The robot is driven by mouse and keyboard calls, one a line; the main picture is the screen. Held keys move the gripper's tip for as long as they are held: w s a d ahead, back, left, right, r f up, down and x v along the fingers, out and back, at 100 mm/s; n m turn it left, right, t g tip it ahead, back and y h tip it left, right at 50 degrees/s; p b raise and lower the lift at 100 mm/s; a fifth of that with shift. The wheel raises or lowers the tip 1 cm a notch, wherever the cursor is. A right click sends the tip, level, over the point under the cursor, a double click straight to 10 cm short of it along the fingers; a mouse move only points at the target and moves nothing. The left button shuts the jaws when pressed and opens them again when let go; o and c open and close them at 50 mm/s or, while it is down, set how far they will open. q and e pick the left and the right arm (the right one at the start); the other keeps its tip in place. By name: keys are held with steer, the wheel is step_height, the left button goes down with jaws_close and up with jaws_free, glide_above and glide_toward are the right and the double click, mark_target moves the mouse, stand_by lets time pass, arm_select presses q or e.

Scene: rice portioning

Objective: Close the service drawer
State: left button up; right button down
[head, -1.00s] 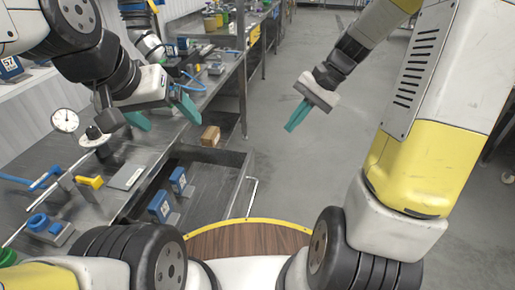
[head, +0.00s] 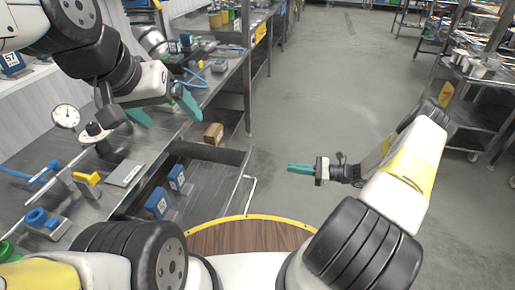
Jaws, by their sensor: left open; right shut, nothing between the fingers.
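The service drawer (head: 226,155) is pulled out from under the steel workbench, at the lower left of the head view. Its bar handle (head: 246,194) is on its right-hand front side. Two blue-and-grey items (head: 178,178) are inside it. My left gripper (head: 162,108) is open above the bench top, left of the drawer, with teal fingers apart. My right gripper (head: 290,168) is shut and empty. Its teal fingers point left toward the drawer's front, with a gap between them and the handle.
The workbench (head: 125,174) carries a dial gauge (head: 66,117), a yellow-handled item (head: 88,178) and blue fittings (head: 36,217). A cardboard box (head: 213,134) is behind the drawer. A loaded rack (head: 470,70) stands at right. The grey floor (head: 330,90) between is clear.

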mark_target(252, 163)
steer(key=shift+m+t, duration=0.4)
steer(key=shift+m, duration=0.1)
steer(key=x, duration=0.4)
steer(key=f+x, duration=0.1)
steer(key=x, duration=0.8)
steer(key=shift+w+a+f, duration=0.1)
steer(key=shift+a+f, duration=0.05)
steer(key=shift+a, duration=0.25)
steer(key=shift+w+a, duration=0.1)
